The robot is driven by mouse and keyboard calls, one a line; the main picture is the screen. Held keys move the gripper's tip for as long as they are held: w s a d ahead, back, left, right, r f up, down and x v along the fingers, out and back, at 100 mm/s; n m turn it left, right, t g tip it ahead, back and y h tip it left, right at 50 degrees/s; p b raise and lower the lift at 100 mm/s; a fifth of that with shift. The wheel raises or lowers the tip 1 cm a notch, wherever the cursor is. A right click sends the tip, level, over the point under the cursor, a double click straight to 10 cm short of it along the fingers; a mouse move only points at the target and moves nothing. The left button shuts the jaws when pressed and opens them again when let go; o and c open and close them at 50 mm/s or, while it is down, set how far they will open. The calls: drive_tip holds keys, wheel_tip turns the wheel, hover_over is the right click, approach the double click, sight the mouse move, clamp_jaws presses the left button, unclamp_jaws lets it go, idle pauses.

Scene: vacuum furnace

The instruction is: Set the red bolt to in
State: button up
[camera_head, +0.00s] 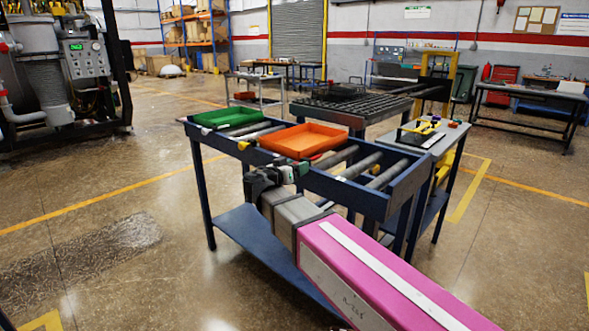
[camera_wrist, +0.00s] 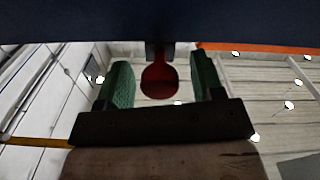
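My gripper (camera_wrist: 162,85) is open, with one green finger on each side of the knob and a visible gap to each. I cannot tell how far the bolt is pushed in. In the head view my gripper (camera_head: 272,178) is at the near side of the blue roller table (camera_head: 345,190), below the orange tray. The bolt is hidden there by my gripper or the table edge.
The orange tray (camera_head: 303,141) and a green tray (camera_head: 229,116) rest on the rollers. A grey side table (camera_head: 437,140) with small yellow parts stands to the right, and a dark roller conveyor (camera_head: 345,108) behind. The floor at left is clear.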

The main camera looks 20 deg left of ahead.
drive_tip(key=shift+s, duration=0.1)
drive_tip(key=v, duration=1)
drive_tip(key=shift+s+a, duration=0.15)
drive_tip(key=shift+s, duration=0.15)
